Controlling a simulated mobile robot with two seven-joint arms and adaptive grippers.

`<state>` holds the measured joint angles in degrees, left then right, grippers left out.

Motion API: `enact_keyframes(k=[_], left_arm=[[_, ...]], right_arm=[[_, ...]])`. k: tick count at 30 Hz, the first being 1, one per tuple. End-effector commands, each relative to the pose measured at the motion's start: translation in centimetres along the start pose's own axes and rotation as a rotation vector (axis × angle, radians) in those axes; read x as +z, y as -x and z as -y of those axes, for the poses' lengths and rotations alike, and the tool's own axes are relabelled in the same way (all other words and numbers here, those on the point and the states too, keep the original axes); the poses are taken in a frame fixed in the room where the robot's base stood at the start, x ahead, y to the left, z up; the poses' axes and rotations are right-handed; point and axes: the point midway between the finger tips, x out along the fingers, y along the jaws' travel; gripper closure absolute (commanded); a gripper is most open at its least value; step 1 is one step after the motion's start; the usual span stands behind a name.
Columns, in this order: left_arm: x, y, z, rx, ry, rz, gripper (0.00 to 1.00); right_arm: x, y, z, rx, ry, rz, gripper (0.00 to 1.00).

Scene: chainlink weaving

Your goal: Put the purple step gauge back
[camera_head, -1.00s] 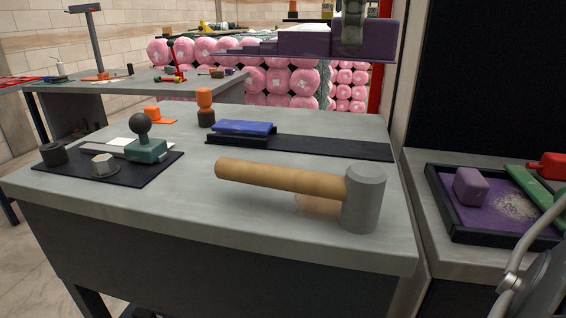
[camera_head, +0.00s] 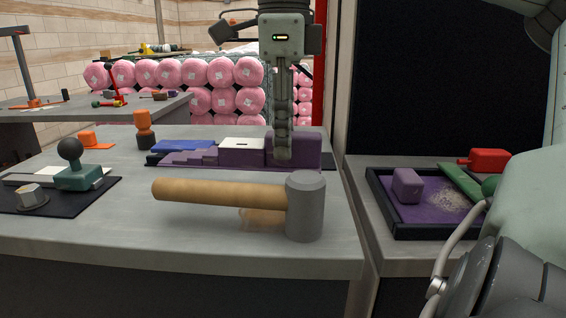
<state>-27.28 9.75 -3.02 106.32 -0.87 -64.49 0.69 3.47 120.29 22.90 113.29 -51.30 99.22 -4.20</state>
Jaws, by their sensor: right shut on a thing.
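The purple step gauge (camera_head: 240,156) is a stepped block, low at its left and tall at its right. It is at the dark mat (camera_head: 333,164) at the back of the grey workbench; I cannot tell whether it fully rests there. My right gripper (camera_head: 283,155) points down and is shut on the tall right end of the gauge. A blue block (camera_head: 184,146) is at the gauge's left end. My left gripper is not in view.
A mallet (camera_head: 222,193) with a wooden handle and grey head (camera_head: 305,206) lies in front of the gauge. A teal tool with a black knob (camera_head: 78,176) stands on the left mat. An orange and black tool (camera_head: 144,130) stands behind. A purple-lined tray (camera_head: 418,223) is at the right.

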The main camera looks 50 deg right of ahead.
Motion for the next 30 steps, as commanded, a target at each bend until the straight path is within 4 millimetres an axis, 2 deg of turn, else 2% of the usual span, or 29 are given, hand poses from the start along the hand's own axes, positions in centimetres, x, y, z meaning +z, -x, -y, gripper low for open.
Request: enact_keyframes(k=[10, 23, 24, 29, 30], left_arm=[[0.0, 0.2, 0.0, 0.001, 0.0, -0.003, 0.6], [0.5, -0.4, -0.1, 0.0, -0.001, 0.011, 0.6], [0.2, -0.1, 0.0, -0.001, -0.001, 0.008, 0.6], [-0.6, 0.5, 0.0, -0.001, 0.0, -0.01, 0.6], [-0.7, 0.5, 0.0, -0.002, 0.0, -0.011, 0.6]], right_arm=[[0.0, -3.9, 0.0, 0.002, 0.001, -0.001, 1.0], [0.0, -4.6, 0.0, -0.001, 0.0, 0.001, 1.0], [0.0, -4.6, 0.0, 0.0, 0.0, 0.001, 0.74], [0.0, -4.5, 0.0, 0.0, 0.0, 0.0, 0.54], [0.0, -4.5, 0.0, 0.0, 0.0, 0.0, 0.54]])
